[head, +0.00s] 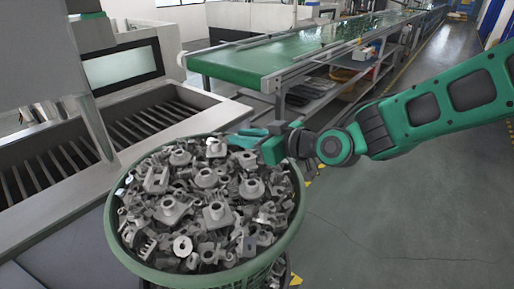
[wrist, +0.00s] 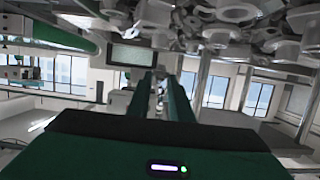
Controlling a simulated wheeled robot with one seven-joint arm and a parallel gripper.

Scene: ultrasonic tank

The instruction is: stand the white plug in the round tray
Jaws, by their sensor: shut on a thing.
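The round tray (head: 128,258) is a green, round, rimmed basket at lower centre of the head view, heaped with grey metal parts. My gripper (head: 238,138) reaches in from the right over its far rim, fingers pointing left. It is shut on a small pale piece (head: 216,147) at the fingertips, which I take to be the white plug; its shape is hard to separate from the parts behind it. In the wrist view a small pale shape (wrist: 160,88) shows between the two dark green fingers. I cannot tell whether the piece touches the heap.
A grey tank with a slatted opening (head: 60,150) stands left of the tray. A green conveyor (head: 260,65) runs behind. Metal parts (wrist: 225,20) fill the top of the wrist view, close to the fingers. Open grey floor (head: 400,220) lies to the right.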

